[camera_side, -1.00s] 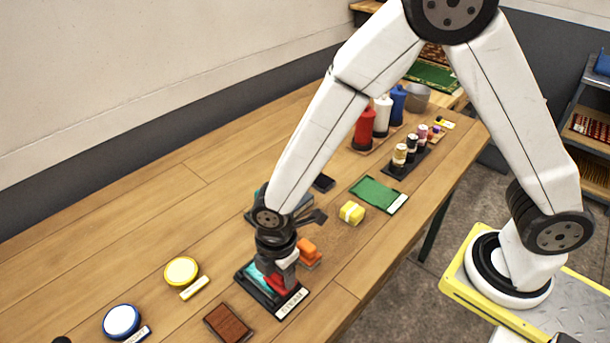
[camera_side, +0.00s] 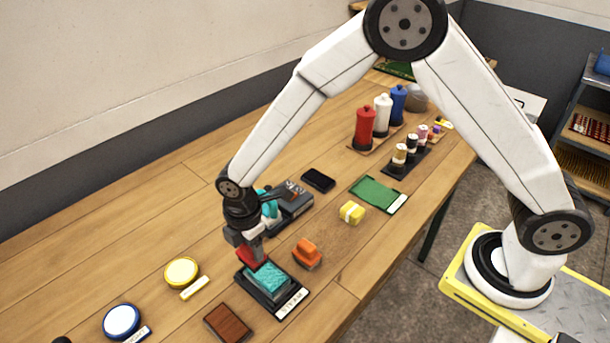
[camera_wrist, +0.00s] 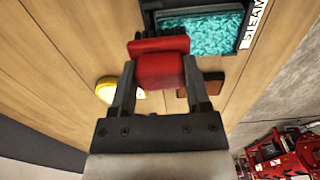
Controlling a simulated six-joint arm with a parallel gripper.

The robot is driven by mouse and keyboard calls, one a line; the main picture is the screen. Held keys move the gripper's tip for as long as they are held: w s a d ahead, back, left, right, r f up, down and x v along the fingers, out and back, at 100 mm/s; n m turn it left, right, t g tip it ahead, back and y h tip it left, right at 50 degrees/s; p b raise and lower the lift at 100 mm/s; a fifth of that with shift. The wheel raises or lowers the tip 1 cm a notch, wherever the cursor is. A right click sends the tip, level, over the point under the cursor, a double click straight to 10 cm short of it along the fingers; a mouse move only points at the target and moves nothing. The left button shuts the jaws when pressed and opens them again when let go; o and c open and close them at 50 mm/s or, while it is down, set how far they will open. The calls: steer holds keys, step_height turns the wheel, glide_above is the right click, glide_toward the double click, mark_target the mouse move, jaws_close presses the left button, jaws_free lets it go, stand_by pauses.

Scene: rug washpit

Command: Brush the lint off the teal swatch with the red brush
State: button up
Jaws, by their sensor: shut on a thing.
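The teal swatch (camera_side: 268,277) lies in a dark tray (camera_side: 273,303) with a white label at the front of the table. In the wrist view the swatch (camera_wrist: 200,37) has a rumpled, mottled surface; I cannot make out separate lint on it. My gripper (camera_side: 252,249) is shut on the red brush (camera_side: 257,259), just beyond the swatch's back-left edge. In the wrist view the red brush (camera_wrist: 160,70) sits between the two fingers, with its dark bristles toward the swatch. I cannot tell whether the bristles touch anything.
An orange brush-like block (camera_side: 306,253) is right of the tray, and a brown block (camera_side: 228,323) is in front-left. A yellow round pot (camera_side: 181,271) and a blue-rimmed one (camera_side: 121,320) stand left. A grey device (camera_side: 292,198) and a yellow block (camera_side: 351,212) lie behind.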

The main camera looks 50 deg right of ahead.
steer(key=shift+r, duration=3.9)
